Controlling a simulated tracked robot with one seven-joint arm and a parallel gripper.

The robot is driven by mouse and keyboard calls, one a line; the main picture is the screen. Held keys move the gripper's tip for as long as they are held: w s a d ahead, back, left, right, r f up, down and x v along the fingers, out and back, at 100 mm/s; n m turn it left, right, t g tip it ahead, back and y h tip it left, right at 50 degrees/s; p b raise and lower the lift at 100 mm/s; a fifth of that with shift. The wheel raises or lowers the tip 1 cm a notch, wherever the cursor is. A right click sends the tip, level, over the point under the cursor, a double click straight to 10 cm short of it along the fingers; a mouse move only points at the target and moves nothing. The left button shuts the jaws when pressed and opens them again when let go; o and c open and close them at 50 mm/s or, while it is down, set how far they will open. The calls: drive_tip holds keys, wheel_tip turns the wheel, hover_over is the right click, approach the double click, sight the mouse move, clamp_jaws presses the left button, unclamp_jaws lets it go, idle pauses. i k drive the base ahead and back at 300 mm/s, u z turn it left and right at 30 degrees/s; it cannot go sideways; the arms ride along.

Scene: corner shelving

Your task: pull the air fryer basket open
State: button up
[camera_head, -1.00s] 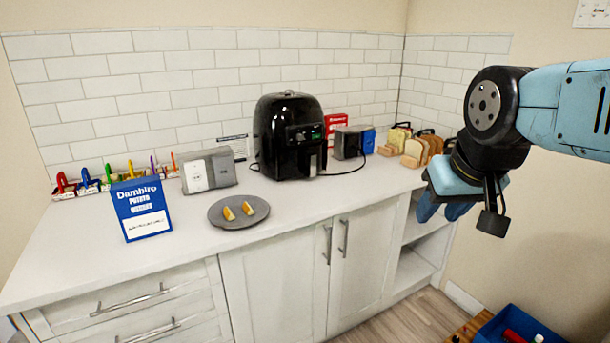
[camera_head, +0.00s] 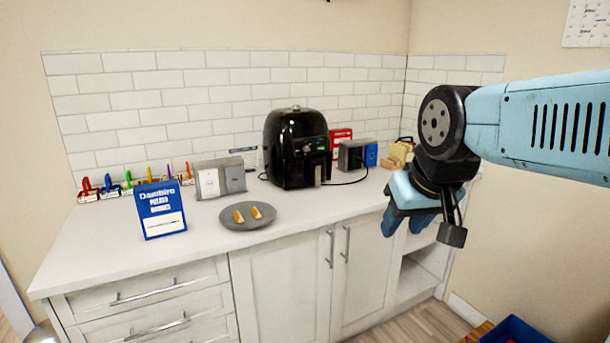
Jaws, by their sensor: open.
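The black air fryer (camera_head: 290,140) stands upright on the white counter against the tiled wall. Its basket front and handle (camera_head: 318,172) face forward and to the right, and the basket looks closed. My gripper (camera_head: 405,222) hangs at the end of my blue arm, to the right of the air fryer and in front of the counter's right part. Its blue fingers point down, apart from the air fryer and empty. The gripper is open.
A grey plate (camera_head: 235,222) with two yellow wedges lies in front of the fryer. A blue box (camera_head: 161,222) and grey boxes (camera_head: 220,180) stand left. A dark grey box (camera_head: 352,155) with a cable stands right. A blue bin (camera_head: 515,331) sits on the floor.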

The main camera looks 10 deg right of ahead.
sight(314, 170)
drive_tip(key=u, duration=0.1)
drive_tip(key=i, duration=1)
drive_tip(key=z, duration=0.1)
